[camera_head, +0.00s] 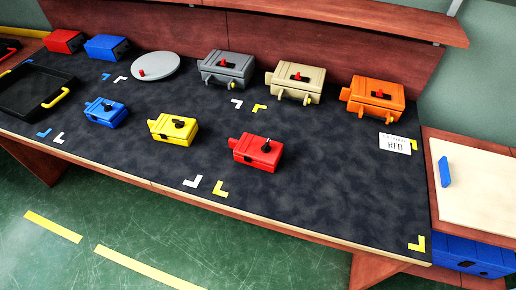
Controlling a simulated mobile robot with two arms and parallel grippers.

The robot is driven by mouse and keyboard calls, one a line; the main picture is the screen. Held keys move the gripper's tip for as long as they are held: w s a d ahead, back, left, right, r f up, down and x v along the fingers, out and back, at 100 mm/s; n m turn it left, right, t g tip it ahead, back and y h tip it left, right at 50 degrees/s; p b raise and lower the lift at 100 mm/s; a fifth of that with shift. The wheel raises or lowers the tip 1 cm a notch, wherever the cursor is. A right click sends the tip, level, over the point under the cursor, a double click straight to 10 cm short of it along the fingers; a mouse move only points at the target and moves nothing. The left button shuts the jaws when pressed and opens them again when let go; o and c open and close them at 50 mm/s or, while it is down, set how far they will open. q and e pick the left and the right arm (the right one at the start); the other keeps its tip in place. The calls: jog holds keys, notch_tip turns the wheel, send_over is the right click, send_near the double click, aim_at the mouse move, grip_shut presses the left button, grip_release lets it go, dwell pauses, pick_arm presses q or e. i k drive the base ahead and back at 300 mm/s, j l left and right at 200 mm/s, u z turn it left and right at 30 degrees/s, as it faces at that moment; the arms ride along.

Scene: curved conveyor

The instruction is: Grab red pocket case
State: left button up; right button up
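A small red case (254,154) with a dark knob on its top sits upright on the dark table mat, right of the middle and towards the front. It is the rightmost of three small cases in a row. The yellow one (172,130) and the blue one (105,112) are to its left, apart from it. Another red box (64,41) stands at the back left. A white card (395,144) reading "RED" lies at the right. Neither of my grippers is in view.
Larger grey (227,69), beige (295,82) and orange (373,98) cases stand behind. A round grey lid (156,66) and a black tray (22,106) are farther left. A low cabinet (480,187) adjoins on the right.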

aim_at(248, 150)
jog(key=k+l, duration=0.1)
jog(key=l, duration=1.15)
jog(key=k+l, duration=0.15)
jog(key=l, duration=0.5)
jog(key=u, duration=0.05)
